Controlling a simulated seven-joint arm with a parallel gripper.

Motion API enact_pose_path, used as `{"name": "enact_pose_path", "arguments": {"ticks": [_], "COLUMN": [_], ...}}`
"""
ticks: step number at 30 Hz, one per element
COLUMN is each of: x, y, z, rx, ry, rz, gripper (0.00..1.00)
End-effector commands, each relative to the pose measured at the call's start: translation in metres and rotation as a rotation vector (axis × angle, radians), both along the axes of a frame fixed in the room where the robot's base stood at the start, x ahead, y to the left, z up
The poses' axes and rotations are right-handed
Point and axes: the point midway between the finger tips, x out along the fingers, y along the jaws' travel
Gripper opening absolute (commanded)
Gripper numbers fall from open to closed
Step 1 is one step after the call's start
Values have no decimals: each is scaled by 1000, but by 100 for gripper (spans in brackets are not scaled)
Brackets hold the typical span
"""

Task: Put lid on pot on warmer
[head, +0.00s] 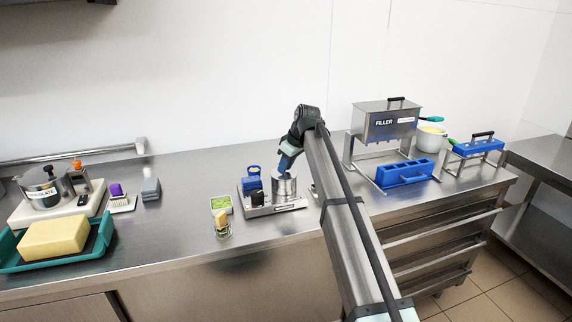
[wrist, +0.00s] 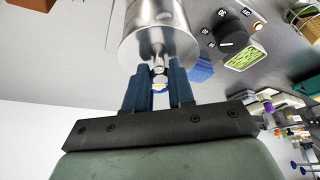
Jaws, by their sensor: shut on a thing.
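A steel pot (head: 285,190) stands on the flat grey warmer (head: 276,210) in the middle of the bench. My gripper (head: 284,170) is directly above the pot, its blue fingers pointing down. In the wrist view my gripper (wrist: 160,78) is shut on the small metal knob of the lid (wrist: 152,44). The shiny steel body of the pot (wrist: 160,14) shows just beyond the lid. The lid is at the pot's top; whether it rests fully on the rim or is slightly above it I cannot tell. The warmer's black dial (wrist: 234,30) shows beside the pot.
A chocolate pot (head: 43,190) and a teal tray (head: 20,265) are far left. The filler (head: 385,122) and a blue mould (head: 404,173) are right.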

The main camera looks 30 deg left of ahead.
Motion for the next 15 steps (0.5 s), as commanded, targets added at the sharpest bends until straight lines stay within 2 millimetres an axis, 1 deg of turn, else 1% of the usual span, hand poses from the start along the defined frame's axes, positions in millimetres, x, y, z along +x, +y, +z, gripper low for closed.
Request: {"name": "enact_pose_path", "arguments": {"ticks": [13,14,15], "x": [0,0,0], "y": [0,0,0], "z": [-1,-1,-1], "rx": [0,0,0], "ry": [0,0,0], "rz": [0,0,0], "gripper": [0,26,30]}}
